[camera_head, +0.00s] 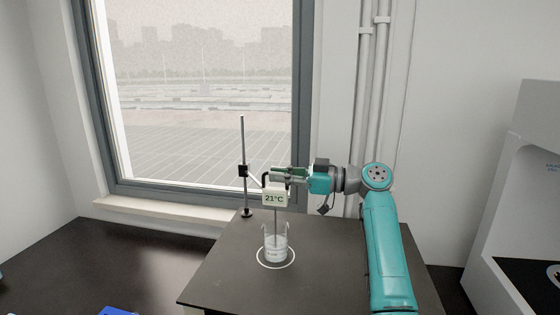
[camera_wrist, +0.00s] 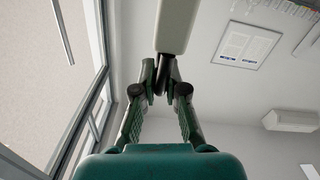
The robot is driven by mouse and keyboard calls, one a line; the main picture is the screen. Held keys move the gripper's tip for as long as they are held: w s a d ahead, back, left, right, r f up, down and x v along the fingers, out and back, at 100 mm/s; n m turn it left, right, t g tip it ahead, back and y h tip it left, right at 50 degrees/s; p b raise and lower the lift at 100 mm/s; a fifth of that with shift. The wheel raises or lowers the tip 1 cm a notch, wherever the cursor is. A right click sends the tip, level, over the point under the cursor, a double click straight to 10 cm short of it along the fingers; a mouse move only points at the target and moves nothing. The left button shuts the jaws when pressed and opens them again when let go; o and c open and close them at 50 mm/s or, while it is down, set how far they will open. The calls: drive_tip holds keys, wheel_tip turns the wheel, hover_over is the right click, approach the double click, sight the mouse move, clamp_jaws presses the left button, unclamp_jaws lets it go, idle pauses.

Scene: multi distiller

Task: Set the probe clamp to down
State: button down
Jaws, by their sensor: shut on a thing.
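The probe clamp (camera_head: 243,171) is a black block on a thin upright rod that stands on the dark bench. A white temperature display reading 21°C (camera_head: 275,199) hangs beside it, with a thin probe (camera_head: 276,228) running down from it into a clear beaker (camera_head: 275,247). My gripper (camera_head: 274,175) is level with the clamp, just above the display, and is shut on the dark handle at the top of the display. In the wrist view my gripper's fingers (camera_wrist: 162,92) close at the lower end of a pale bar (camera_wrist: 176,28). The exact contact is partly hidden.
The beaker stands inside a white ring (camera_head: 291,262) on the bench (camera_head: 222,281). A window (camera_head: 205,90) is behind the rod. A white cabinet (camera_head: 520,190) stands at the right. A blue item (camera_head: 117,311) lies at the lower left. The front of the bench is clear.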

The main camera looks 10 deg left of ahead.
drive_tip(key=shift+f, duration=0.3)
drive_tip(key=c, duration=1.2)
unclamp_jaws()
drive_tip(key=shift+w+d, duration=0.1)
drive_tip(key=shift+c, duration=0.2)
drive_tip(key=shift+r, duration=0.1)
drive_tip(key=d, duration=1.2)
drive_tip(key=shift+s, duration=0.25)
